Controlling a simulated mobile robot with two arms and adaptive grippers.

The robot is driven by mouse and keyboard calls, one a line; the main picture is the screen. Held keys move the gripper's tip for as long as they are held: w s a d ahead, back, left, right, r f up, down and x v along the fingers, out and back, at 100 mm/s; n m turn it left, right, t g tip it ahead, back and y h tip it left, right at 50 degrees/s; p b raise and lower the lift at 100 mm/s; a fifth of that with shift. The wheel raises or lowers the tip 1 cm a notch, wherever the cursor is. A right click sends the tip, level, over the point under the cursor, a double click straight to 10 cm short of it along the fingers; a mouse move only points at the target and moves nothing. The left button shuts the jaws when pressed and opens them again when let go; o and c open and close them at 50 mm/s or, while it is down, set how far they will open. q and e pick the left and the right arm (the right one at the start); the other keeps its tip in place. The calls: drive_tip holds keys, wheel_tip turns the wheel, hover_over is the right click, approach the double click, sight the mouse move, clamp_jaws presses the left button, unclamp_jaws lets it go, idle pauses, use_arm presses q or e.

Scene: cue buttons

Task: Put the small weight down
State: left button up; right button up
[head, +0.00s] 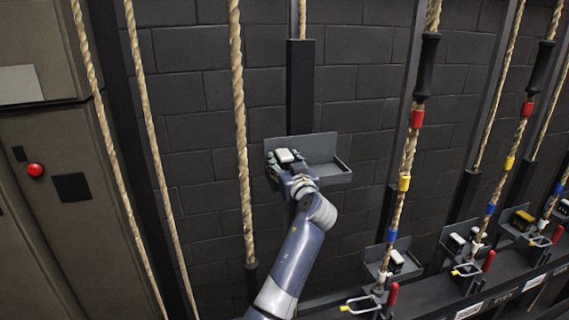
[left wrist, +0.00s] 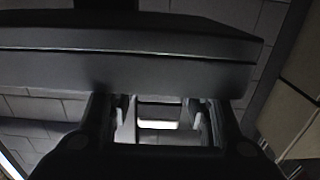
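The small weight (head: 289,155) is a small dark block with a pale top. In the head view it sits at my left gripper (head: 284,162), over the left part of a grey tray (head: 338,174) with an upright back plate. In the left wrist view the fingers of my left gripper (left wrist: 160,118) stand either side of the block (left wrist: 159,112), and appear closed on it. The tray (left wrist: 130,70) fills the upper part of that view as a dark slab. I cannot tell whether the weight touches the tray floor. My right gripper is not in view.
Several ropes hang around the tray; one (head: 241,120) is close on its left. At right, more trays hold weights (head: 396,258) above a row of levers with red handles (head: 392,294). A cabinet with a red button (head: 35,170) stands at left.

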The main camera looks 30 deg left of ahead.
use_arm(q)
drive_tip(key=shift+r, duration=0.1)
drive_tip(key=shift+s+d+f, duration=0.2)
drive_tip(key=shift+d, duration=0.05)
drive_tip(key=b+v, duration=0.4)
drive_tip(key=v, duration=0.7)
drive_tip(key=shift+r, duration=0.2)
drive_tip(key=shift+s+d, duration=0.1)
drive_tip(key=shift+s, duration=0.05)
drive_tip(key=shift+f, duration=0.1)
